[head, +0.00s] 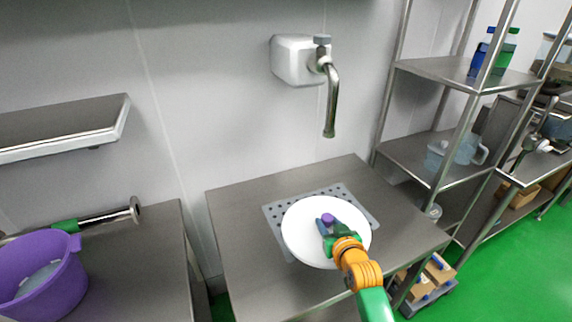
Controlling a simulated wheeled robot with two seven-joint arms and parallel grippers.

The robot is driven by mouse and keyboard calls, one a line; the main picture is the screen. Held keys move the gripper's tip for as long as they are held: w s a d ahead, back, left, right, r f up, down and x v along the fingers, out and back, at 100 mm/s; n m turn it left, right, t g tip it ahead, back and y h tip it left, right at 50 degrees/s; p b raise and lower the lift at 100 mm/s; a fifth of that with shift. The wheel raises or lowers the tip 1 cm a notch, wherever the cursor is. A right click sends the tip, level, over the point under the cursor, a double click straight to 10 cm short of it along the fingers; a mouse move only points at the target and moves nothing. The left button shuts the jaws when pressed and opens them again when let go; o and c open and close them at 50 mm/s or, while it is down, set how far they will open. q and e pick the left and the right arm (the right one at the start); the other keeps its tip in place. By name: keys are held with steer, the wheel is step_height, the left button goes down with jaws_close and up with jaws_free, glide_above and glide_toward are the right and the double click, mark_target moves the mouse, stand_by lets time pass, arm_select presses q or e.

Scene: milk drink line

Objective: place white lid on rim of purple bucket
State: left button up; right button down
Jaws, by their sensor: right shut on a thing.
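The white lid (300,238) is a round disc with a purple knob (328,219) at its middle. It is over the perforated grey plate (363,206) on the middle metal table; I cannot tell whether it touches the plate. My right gripper (328,226) is shut on the lid at its knob, its arm coming in from the lower right. The purple bucket (62,280) stands upright and open at the lower left, partly cut off by the picture edge, with something greyish inside. My left gripper is not in view.
A metal tube with a green part (66,226) lies behind the bucket on the left table (140,270). A gap separates the two tables. A wall tap (330,100) hangs above the middle table (240,230). A wall shelf (60,128) is at left, metal racks (465,75) at right.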

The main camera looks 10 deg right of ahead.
steer(key=shift+s+d+f+n+y+b, duration=0.2)
steer(key=shift+s+d+f+b, duration=0.25)
steer(key=shift+d, duration=0.2)
steer(key=shift+s+d+f+n+y+b, duration=0.1)
steer(key=shift+s+d+f+y+b, duration=0.1)
steer(key=shift+s+d+f+b, duration=0.3)
steer(key=shift+s+r+n+y+b, duration=0.25)
steer(key=shift+s+n+y, duration=0.1)
steer(key=shift+s, duration=0.15)
steer(key=shift+s+r+n+y+b, duration=0.25)
steer(key=shift+s+n+y, duration=0.1)
steer(key=shift+s, duration=0.1)
arm_select(q)
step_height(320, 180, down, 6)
steer(key=b, duration=0.3)
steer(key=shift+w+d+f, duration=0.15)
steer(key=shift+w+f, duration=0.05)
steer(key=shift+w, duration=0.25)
arm_select(e)
steer(key=s+a+r+n+g+y, duration=0.3)
steer(key=s+a+n+y, duration=0.2)
steer(key=s, duration=0.3)
steer(key=s+a+r+n+g+y, duration=0.3)
steer(key=s+a+r+n+y, duration=0.1)
steer(key=s, duration=0.4)
steer(key=shift+a+r+n+y, duration=0.15)
steer(key=shift+a+n+y, duration=0.2)
steer(key=shift+n+y, duration=0.15)
